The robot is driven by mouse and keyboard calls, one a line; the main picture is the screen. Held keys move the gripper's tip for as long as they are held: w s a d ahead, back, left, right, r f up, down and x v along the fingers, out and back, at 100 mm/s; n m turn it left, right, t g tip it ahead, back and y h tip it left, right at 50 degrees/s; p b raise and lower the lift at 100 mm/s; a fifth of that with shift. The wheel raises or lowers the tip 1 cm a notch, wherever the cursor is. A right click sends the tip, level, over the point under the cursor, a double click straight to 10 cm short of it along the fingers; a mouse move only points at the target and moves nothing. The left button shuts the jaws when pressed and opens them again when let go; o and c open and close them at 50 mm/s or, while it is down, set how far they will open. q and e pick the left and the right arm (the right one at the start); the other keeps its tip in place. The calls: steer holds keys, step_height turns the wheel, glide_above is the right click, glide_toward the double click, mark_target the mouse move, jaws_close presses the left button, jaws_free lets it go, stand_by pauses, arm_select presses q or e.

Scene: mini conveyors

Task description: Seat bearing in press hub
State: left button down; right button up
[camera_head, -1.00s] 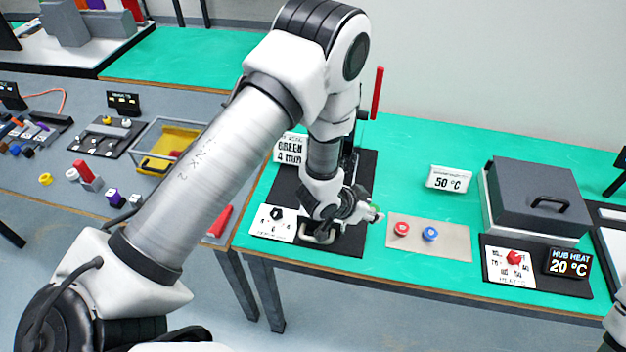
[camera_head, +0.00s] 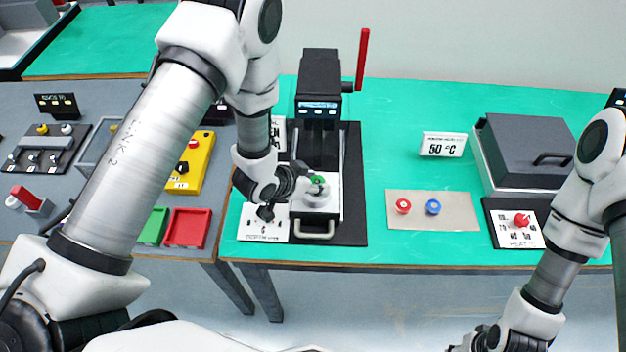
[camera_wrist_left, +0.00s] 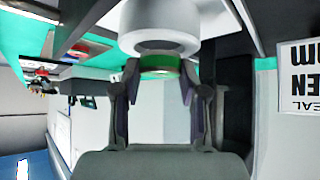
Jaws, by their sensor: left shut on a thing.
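The press (camera_head: 320,92) stands on the left part of the green table, with a red lever (camera_head: 362,60). The pale round press hub (camera_head: 318,195) sits on its white slide at the front. The bearing (camera_head: 317,180), with a green face, is at the hub's top. My left gripper (camera_head: 305,184) is shut on it from the left. In the left wrist view the green bearing (camera_wrist_left: 160,62) is between the fingertips, close against the white hub (camera_wrist_left: 160,30); whether it is inside cannot be told. My right gripper (camera_head: 488,338) is low at the bottom, its jaws unclear.
A beige plate (camera_head: 460,222) holds a red part (camera_head: 403,206) and a blue part (camera_head: 433,207). A dark-lidded heater box (camera_head: 525,150) stands at the right. A slide handle (camera_head: 313,232) lies at the table's front edge. Red (camera_head: 187,228) and green trays are left.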

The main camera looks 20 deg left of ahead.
arm_select(q)
steer(key=shift+s+a+f, duration=0.2)
steer(key=shift+s+a, duration=0.05)
steer(key=shift+s, duration=0.05)
steer(key=shift+d+f+b, duration=0.25)
steer(key=shift+d+b, duration=0.05)
steer(key=shift+b, duration=0.1)
steer(key=c, duration=0.6)
jaws_free()
steer(key=shift+w, duration=0.2)
steer(key=shift+s+a, duration=0.1)
steer(key=shift+a, duration=0.05)
